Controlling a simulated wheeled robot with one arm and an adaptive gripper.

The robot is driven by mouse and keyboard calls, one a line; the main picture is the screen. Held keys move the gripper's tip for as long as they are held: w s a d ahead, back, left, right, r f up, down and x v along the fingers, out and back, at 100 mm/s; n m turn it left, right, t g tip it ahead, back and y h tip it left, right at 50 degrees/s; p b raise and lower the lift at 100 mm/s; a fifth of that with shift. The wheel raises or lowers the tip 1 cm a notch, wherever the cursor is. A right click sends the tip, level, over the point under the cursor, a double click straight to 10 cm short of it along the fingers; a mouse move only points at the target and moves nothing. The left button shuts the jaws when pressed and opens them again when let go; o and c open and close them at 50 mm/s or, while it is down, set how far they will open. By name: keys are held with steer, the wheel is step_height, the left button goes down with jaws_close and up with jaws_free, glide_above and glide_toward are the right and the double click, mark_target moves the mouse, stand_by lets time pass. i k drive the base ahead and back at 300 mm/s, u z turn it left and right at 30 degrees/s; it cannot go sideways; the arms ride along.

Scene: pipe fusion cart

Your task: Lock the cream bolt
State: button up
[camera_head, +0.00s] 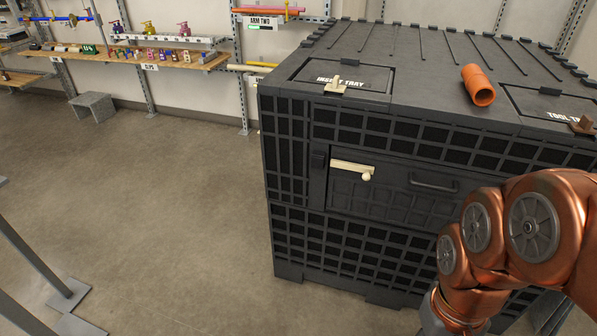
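The cream bolt (350,167) lies roughly level on the dark front door (395,190) of the black cart. Its round knob is at its right end. Its left end is at the door's left edge, close to a small dark catch (318,160) on the frame; I cannot tell whether it enters the catch. My copper arm comes in from the right, in front of the cart's lower right side and apart from the bolt. My gripper's fingers are not in view. Nothing covers the bolt.
The door has a dark handle (433,183). On the cart top (420,60) are an orange pipe elbow (480,88), a cream latch (335,86) at the insert tray lid and a brown latch (583,125) at the tool tray lid. Floor left of the cart is largely clear.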

mark_target(368, 170)
steer(key=u, duration=0.15)
steer(key=k, duration=0.65)
steer(key=u, duration=0.45)
steer(key=i, duration=1.4)
steer(key=z, duration=0.3)
